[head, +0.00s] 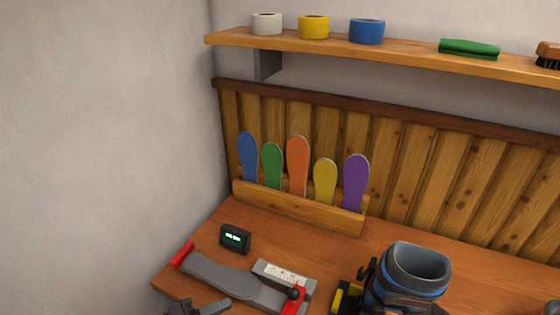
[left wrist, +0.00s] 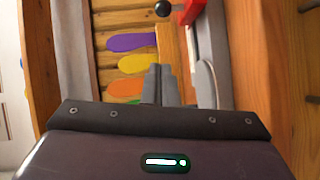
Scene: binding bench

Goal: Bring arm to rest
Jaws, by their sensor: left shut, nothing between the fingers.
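My left gripper (head: 198,307) shows only in part at the bottom edge of the head view, by the front left of the bench. In the left wrist view its two dark fingers (left wrist: 158,84) are together with nothing between them. Beyond them in that view are a wooden rack and coloured soles, seen sideways. My right gripper is in neither view.
The wooden bench (head: 205,262) holds a grey measuring device (head: 225,275) with red ends, a small black display (head: 235,239), a rack (head: 300,209) of coloured soles and a grey boot (head: 405,280).

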